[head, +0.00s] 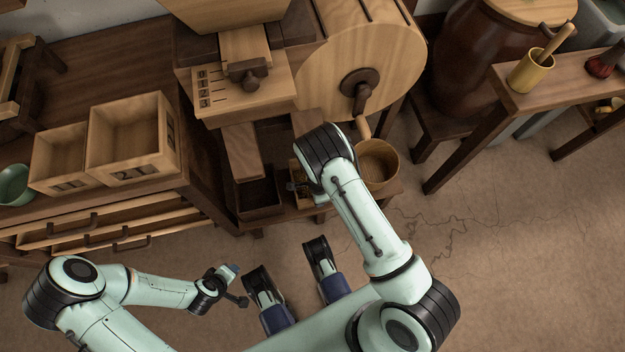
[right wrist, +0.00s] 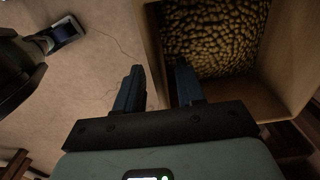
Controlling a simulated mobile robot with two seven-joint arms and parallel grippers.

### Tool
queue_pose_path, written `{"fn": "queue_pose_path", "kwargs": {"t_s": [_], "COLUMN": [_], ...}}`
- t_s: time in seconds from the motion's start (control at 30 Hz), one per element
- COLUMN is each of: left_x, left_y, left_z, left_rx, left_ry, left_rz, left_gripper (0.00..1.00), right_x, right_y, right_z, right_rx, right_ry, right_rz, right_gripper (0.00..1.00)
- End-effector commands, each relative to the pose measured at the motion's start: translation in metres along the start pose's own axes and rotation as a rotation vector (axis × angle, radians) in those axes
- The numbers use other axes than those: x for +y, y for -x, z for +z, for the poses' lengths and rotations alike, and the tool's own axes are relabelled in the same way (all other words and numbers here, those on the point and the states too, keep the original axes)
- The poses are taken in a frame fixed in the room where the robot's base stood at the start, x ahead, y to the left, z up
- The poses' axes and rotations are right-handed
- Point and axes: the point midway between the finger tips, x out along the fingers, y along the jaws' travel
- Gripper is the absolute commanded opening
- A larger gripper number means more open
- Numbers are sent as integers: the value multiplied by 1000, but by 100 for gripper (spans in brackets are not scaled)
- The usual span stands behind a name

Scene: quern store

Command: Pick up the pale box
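A pale wooden box (right wrist: 153,50) shows in the right wrist view, open at the top, with many small brown grains inside. My right gripper (right wrist: 157,84) is open at its near left wall. One finger is outside the box and the other is over its inside, with the wall between them. I cannot tell whether either finger touches the wall. In the head view the box (head: 299,194) is mostly hidden under my right wrist, on the low shelf of the wooden mill. My left gripper (head: 238,283) hangs over the floor, away from the box; its finger opening is unclear.
A dark box (head: 260,198) stands left of the pale box, and a round wooden tub (head: 379,160) stands right. The mill (head: 240,92) with its wheel (head: 375,45) rises behind. Two wooden bins (head: 130,137) sit on the left bench. The floor (head: 520,250) at right is clear.

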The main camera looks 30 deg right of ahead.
Motion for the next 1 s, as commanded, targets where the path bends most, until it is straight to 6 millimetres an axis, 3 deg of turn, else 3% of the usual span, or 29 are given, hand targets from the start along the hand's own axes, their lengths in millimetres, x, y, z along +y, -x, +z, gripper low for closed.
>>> {"fn": "queue_pose_path", "kwargs": {"t_s": [0.07, 0.27, 0.4, 1.0], "left_x": [-1, -1, -1, 2], "left_y": [-4, -3, -3, 5], "left_z": [-5, -6, -5, 4], "left_rx": [14, 16, 15, -11], "left_ry": [1, 1, 1, -1], "left_rz": [-1, -1, -1, 1], "left_gripper": [43, 43, 43, 43], "right_x": [0, 0, 0, -2], "right_y": [-9, -8, -8, 2], "right_z": [0, 0, 0, -6], "right_rx": [0, -1, 0, -1], "right_ry": [-1, 0, 0, 1], "right_rz": [1, 0, 0, -3], "right_gripper": [38, 38, 0, 0]}}
